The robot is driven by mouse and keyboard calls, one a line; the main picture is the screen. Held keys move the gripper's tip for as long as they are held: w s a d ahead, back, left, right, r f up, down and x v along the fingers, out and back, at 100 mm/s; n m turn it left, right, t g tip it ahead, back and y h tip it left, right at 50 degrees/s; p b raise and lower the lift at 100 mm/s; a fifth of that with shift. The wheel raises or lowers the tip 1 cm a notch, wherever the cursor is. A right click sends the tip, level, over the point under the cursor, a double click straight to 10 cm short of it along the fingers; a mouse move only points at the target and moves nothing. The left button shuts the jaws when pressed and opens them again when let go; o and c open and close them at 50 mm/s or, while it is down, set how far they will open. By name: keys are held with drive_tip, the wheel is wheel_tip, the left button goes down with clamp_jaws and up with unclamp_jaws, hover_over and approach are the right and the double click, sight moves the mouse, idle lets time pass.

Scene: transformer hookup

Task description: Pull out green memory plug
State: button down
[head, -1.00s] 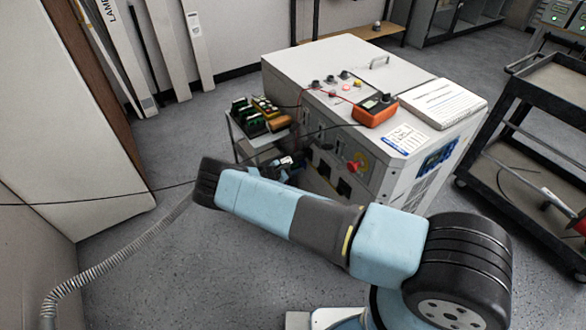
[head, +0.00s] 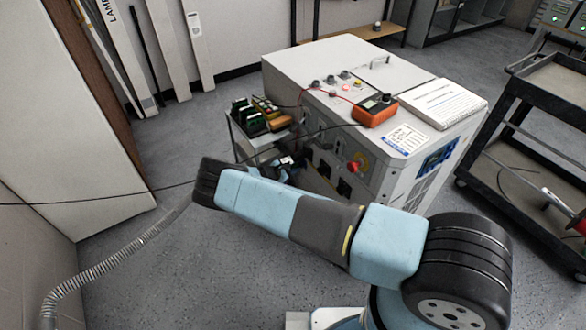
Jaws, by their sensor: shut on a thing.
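The white cabinet (head: 378,185) stands in the middle, with sockets and knobs on its left face. My gripper (head: 284,164) is beside that face, low and close to the sockets, partly hidden behind my own wrist. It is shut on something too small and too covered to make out. I cannot pick out a green memory plug in that face. Dark green blocks (head: 241,107) stand on a small side stand left of the cabinet, apart from my gripper.
An orange meter (head: 375,110) with leads and a paper binder (head: 443,102) lie on the cabinet top. An orange-yellow device (head: 265,106) is on the side stand (head: 236,140). A black cart (head: 545,125) stands at the right. A thin dark cable crosses the view. Floor at left is open.

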drive_tip(key=shift+s+a, duration=0.45)
drive_tip(key=shift+a, duration=0.25)
drive_tip(key=shift+s+a, duration=0.45)
drive_tip(key=shift+a, duration=0.2)
idle(0.6)
drive_tip(key=shift+s+a, duration=0.65)
drive_tip(key=shift+a, duration=0.35)
drive_tip(key=shift+s+a, duration=0.65)
drive_tip(key=shift+a, duration=0.35)
